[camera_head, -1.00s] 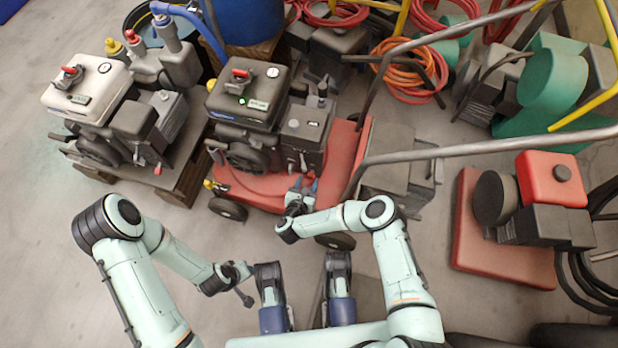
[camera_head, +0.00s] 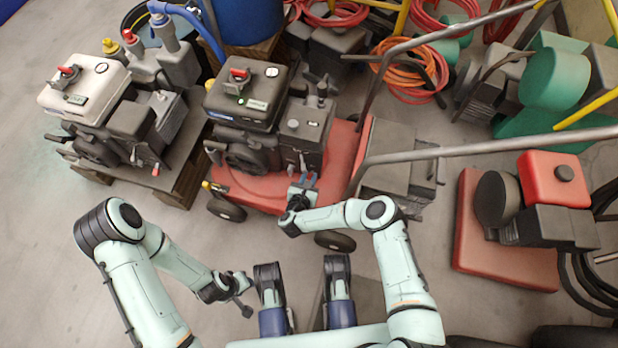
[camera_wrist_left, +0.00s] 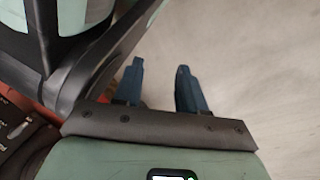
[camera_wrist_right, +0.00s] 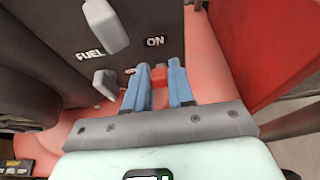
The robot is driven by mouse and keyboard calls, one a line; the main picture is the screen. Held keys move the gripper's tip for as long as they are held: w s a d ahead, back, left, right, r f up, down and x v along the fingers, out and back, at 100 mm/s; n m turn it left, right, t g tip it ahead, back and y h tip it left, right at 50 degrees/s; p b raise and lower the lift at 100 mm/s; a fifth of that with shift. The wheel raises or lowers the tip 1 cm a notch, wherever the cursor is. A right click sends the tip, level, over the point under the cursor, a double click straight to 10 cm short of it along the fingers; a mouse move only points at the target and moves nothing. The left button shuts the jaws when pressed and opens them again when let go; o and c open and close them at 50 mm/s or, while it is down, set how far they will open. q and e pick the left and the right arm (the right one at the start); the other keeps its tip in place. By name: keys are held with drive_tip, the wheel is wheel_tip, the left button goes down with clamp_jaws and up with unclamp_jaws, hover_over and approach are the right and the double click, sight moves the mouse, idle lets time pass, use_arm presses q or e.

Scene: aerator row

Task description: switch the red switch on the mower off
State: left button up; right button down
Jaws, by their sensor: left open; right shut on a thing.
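The mower has a red deck (camera_head: 258,192), a dark engine (camera_head: 247,108) and a long bent handle (camera_head: 480,148). My right gripper (camera_head: 303,184) is at the front lower side of the engine. In the right wrist view, its blue fingers (camera_wrist_right: 161,72) are shut on a small red switch (camera_wrist_right: 158,76). The switch lies below the label "ON" (camera_wrist_right: 155,41); a smaller label left of it is partly hidden by a finger. I cannot tell which way the switch is set. My left gripper (camera_wrist_left: 158,78) is open and empty, over bare floor.
Beside the switch are a grey lever (camera_wrist_right: 104,26) labelled "FUEL" and a second grey knob (camera_wrist_right: 106,84). A white-topped machine (camera_head: 85,88) stands on a pallet at left. A red-tanked machine (camera_head: 550,180) stands at right. The floor at left front is clear.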

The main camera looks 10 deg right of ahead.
use_arm(q)
drive_tip(key=s+f+g+b, duration=0.2)
drive_tip(key=s+f, duration=0.1)
drive_tip(key=s, duration=0.2)
drive_tip(key=shift+s+a+b, duration=0.35)
drive_tip(key=shift+b, duration=0.05)
use_arm(e)
drive_tip(key=shift+s+a+f+t+h, duration=0.15)
drive_tip(key=shift+f+t+h, duration=0.35)
drive_tip(key=shift+t, duration=0.55)
drive_tip(key=shift+s+d+f+t+h, duration=0.1)
drive_tip(key=shift+f+t+h, duration=0.35)
drive_tip(key=shift+t, duration=0.55)
drive_tip(key=shift+s+a+f+t+h, duration=0.15)
drive_tip(key=shift+f+t+h, duration=0.2)
drive_tip(key=shift+f+t, duration=0.5)
drive_tip(key=shift+r+t, duration=0.1)
drive_tip(key=shift+t, duration=0.2)
drive_tip(key=c, duration=1)
unclamp_jaws()
drive_tip(key=shift+d, duration=0.1)
drive_tip(key=shift+o, duration=0.2)
